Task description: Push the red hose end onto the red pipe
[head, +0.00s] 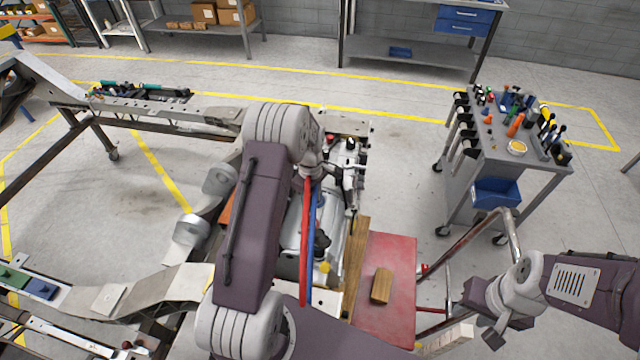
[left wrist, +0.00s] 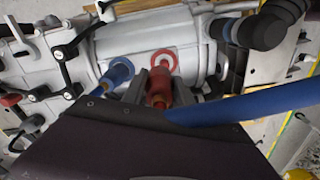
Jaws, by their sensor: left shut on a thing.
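In the left wrist view, my left gripper (left wrist: 160,88) is shut on the red hose end (left wrist: 158,92), one grey finger on each side. The red pipe (left wrist: 164,58), with a red ring around its base, is on the grey housing just above the hose end. The two look close and roughly in line; I cannot tell whether they touch. In the head view the red hose (head: 305,250) hangs beside my left arm, which hides much of the work area. My right gripper (head: 492,335) is low at the right, away from the hose; its fingers are unclear.
A blue fitting (left wrist: 117,74) sits left of the red pipe, and a thick blue hose (left wrist: 250,106) crosses at the right. A black elbow (left wrist: 262,28) stands at the upper right. A tool cart (head: 515,150) stands to the right, with open floor around it.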

